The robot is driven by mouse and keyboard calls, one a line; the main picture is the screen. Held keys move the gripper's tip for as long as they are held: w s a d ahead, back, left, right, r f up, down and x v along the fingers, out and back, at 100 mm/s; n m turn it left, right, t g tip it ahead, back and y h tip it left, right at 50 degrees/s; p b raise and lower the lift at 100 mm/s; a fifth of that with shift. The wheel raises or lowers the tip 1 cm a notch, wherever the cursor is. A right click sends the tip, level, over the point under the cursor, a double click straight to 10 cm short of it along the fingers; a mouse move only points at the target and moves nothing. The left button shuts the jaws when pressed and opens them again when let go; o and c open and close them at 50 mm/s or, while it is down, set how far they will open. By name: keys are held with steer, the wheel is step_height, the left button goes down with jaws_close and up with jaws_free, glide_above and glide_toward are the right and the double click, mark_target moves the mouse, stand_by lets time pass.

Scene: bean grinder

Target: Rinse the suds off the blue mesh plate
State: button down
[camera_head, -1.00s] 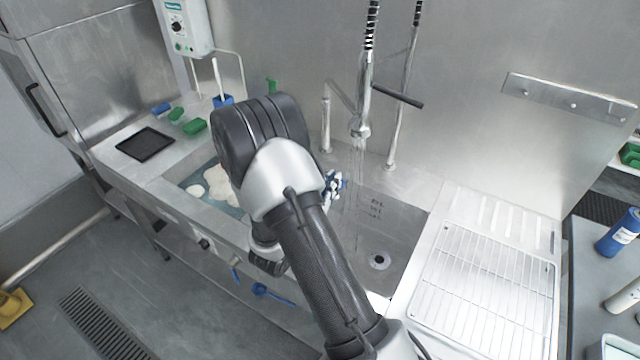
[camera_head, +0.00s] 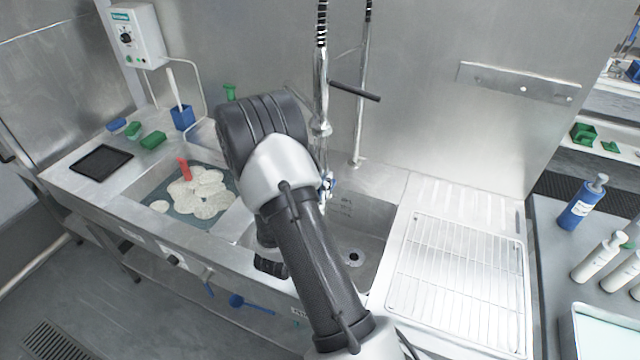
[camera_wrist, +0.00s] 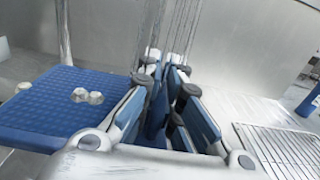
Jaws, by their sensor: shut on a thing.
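The blue mesh plate (camera_wrist: 65,105) shows at the left in the wrist view, roughly level, with a few small whitish suds blobs (camera_wrist: 88,96) on top. My gripper (camera_wrist: 165,75) is shut on it; a blue part of it shows between the fingers, though the exact grip is partly hidden. Thin streams of water (camera_wrist: 182,30) fall at or just beyond the fingertips. I cannot tell whether they strike the plate. In the head view my gripper (camera_head: 328,185) is just below the tap's spray head (camera_head: 321,127), mostly hidden by my arm, and the plate is hidden.
The right sink basin (camera_head: 375,225) has a drain (camera_head: 354,258). The left basin holds foamy water (camera_head: 205,192) and a red item (camera_head: 184,168). A wire rack (camera_head: 455,270) lies on the right drainboard. A black tray (camera_head: 101,162) and brushes are at the left.

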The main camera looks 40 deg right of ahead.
steer(key=shift+s+a, duration=0.1)
steer(key=shift+s, duration=0.1)
stand_by(0.4)
steer(key=shift+s+a, duration=0.15)
steer(key=shift+s, duration=0.2)
steer(key=w+a, duration=0.3)
steer(key=a, duration=0.4)
steer(key=shift+w+a, duration=0.15)
steer(key=shift+w, duration=0.1)
stand_by(0.3)
steer(key=shift+r, duration=0.1)
stand_by(1.1)
steer(key=w+a+r+p, duration=0.2)
steer(key=a+r, duration=0.2)
steer(key=shift+a, duration=0.25)
steer(key=shift+w+f, duration=0.1)
stand_by(0.7)
